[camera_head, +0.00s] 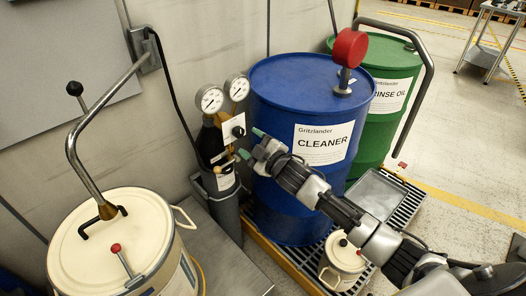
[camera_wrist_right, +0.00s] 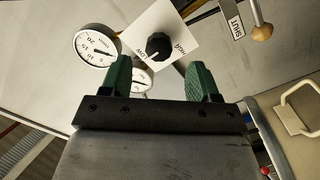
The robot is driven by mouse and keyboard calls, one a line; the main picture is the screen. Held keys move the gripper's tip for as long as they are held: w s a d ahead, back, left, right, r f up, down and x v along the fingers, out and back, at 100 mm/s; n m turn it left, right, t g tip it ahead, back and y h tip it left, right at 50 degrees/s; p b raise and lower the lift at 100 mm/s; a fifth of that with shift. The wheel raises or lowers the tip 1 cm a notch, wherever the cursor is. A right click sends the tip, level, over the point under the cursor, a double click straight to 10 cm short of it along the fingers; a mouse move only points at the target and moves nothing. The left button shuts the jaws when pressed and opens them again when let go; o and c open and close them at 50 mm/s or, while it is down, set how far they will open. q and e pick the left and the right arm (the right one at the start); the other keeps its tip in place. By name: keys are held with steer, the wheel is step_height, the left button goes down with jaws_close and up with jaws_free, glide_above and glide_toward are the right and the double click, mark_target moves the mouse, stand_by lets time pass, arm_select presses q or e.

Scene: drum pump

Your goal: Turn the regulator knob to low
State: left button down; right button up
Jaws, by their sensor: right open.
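The regulator knob (camera_head: 238,131) is small and black on a white square plate, on the regulator of a dark gas cylinder (camera_head: 213,150). In the right wrist view the knob (camera_wrist_right: 158,46) sits on the plate (camera_wrist_right: 173,24), with LOW and HIGH lettering around it. I cannot tell exactly where its pointer aims. My right gripper (camera_head: 250,143) is just right of the knob in the head view, its green fingertips apart and pointing at it. In the wrist view the open fingers (camera_wrist_right: 160,79) lie either side of the knob's line, apart from it and empty. My left gripper is out of view.
Two round gauges (camera_head: 210,99) (camera_head: 237,88) stand above the regulator. A blue CLEANER drum (camera_head: 290,88) is close behind my right arm, with a green drum (camera_head: 385,60) beyond. A cream drum with a bent pipe (camera_head: 107,245) stands left.

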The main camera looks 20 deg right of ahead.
steer(key=v, duration=0.5)
steer(key=shift+s+d, duration=0.1)
steer(key=shift+s, duration=0.1)
steer(key=shift+f, duration=0.1)
steer(key=s+d+f+m+g+h+p, duration=0.1)
steer(key=s+d+f+m+g+h, duration=0.1)
steer(key=f, duration=0.7)
steer(key=s+d+f+m+g+h+p, duration=0.1)
steer(key=s+d+f+m+g, duration=0.1)
steer(key=f, duration=0.6)
steer(key=s+d+f+m+g+h+p, duration=0.1)
steer(key=s+f+g, duration=0.1)
steer(key=s+f, duration=0.55)
steer(key=s+f+m+g+h, duration=0.15)
steer(key=s+f, duration=0.25)
steer(key=f, duration=0.6)
steer(key=s+a+f+m+g, duration=0.1)
steer(key=s+f+g, duration=0.2)
steer(key=s, duration=0.8)
steer(key=s+a+f+m+g+p, duration=0.1)
steer(key=s+f, duration=0.5)
steer(key=s, duration=0.6)
steer(key=s+a+f+m+g+p, duration=0.1)
steer(key=s+f+g, duration=0.3)
steer(key=s, duration=0.8)
steer(key=shift+a+f+m+g, duration=0.35)
steer(key=shift+a+f, duration=0.1)
steer(key=shift+a, duration=0.45)
